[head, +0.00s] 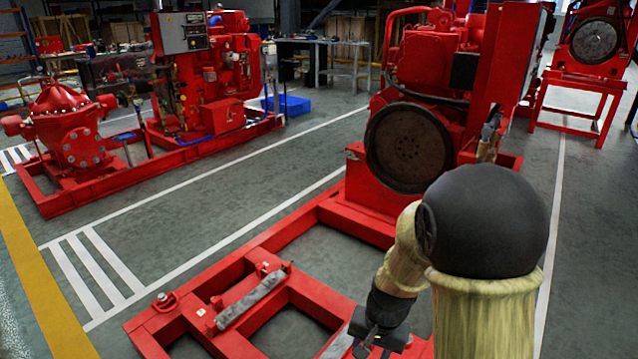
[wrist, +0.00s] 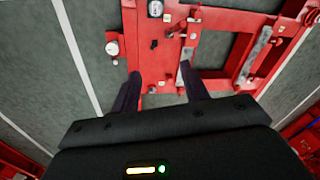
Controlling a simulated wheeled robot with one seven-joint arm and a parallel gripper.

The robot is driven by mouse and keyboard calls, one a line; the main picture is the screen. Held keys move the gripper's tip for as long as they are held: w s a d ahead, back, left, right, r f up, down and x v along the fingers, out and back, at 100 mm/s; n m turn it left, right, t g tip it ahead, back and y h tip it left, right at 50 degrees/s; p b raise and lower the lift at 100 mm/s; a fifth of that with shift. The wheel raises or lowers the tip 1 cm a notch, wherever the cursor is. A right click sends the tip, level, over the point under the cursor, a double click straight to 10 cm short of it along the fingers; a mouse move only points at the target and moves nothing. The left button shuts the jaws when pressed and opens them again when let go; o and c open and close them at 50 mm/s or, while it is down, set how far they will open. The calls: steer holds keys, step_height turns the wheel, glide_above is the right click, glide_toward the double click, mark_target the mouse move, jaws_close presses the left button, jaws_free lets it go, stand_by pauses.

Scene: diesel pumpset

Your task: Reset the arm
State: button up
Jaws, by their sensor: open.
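My gripper (wrist: 160,72) is open in the wrist view, its two dark fingers apart with nothing between them. Beyond the fingers lies a red steel base frame (wrist: 210,55). In the head view my arm reaches down at the lower right, and the dark gripper (head: 378,338) is low over the front of the red base frame (head: 325,295). Its fingertips are hard to make out there. Whether the fingers touch the frame cannot be told.
A red engine with a dark flywheel (head: 408,147) stands on the frame behind my arm. A grey bar (head: 251,300) and a small round fitting (head: 165,301) are on the frame. Another red pumpset (head: 75,130) stands at left. Marked grey floor (head: 190,225) between them is clear.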

steer(key=s+d+r+n+t+h+p, duration=0.1)
steer(key=s+d+r+n+t, duration=0.1)
steer(key=s+d+r+n, duration=0.45)
step_height(320, 180, up, 33)
steer(key=s+a+m+p, duration=0.1)
steer(key=a+m+p, duration=0.1)
steer(key=p, duration=2.9)
steer(key=shift+f+p, duration=0.15)
steer(key=shift+p, duration=0.25)
